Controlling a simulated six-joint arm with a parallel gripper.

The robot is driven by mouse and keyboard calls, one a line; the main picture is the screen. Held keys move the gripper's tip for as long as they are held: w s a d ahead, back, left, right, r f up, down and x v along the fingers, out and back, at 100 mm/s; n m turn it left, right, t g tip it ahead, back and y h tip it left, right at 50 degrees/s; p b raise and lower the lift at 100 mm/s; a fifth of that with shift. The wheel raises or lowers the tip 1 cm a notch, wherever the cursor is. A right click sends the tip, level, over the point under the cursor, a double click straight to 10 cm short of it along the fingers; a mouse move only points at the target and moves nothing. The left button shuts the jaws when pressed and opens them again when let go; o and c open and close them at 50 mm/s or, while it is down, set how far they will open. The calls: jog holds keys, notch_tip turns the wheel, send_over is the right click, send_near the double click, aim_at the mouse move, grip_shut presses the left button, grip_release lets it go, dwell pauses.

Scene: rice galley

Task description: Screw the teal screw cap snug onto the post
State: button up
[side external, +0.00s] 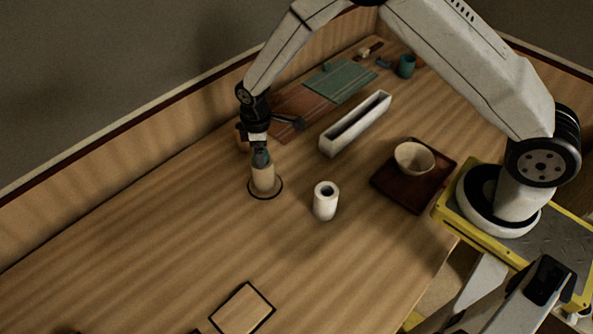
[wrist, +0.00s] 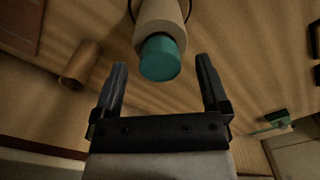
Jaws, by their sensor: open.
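The teal screw cap (wrist: 160,58) sits on the end of the pale post (wrist: 160,22) in the wrist view. In the side view the cap (side external: 261,158) shows dark on top of the upright post (side external: 263,178), which stands inside a dark ring on the table. My gripper (side external: 260,151) is directly above the post, pointing down. In the wrist view my gripper (wrist: 162,66) is open, with one finger on each side of the cap and clear gaps between. The cap's seating on the post is too small to judge.
A white hollow cylinder (side external: 326,201) stands right of the post. A long pale trough (side external: 337,142), a dark tray (side external: 385,186) with a bowl (side external: 414,158), and a green mat (side external: 343,84) lie farther back. A black-outlined square (side external: 243,309) marks the front. The table left of the post is clear.

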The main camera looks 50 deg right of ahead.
jog(key=shift+r, duration=3.15)
jog(key=shift+s+d+r, duration=0.25)
jog(key=shift+d+r, duration=0.05)
jog(key=shift+r, duration=0.1)
jog(key=s+d+r+m+t, duration=0.1)
jog(key=s+d+r+m, duration=0.3)
jog(key=s, duration=0.5)
jog(key=s+d+r+m+t, duration=0.1)
jog(key=s+d+r+m, duration=0.4)
jog(key=s, duration=0.5)
jog(key=shift+s+d+m+t, duration=0.3)
jog(key=shift+d+m, duration=0.1)
jog(key=shift+d, duration=0.1)
jog(key=shift+w, duration=0.1)
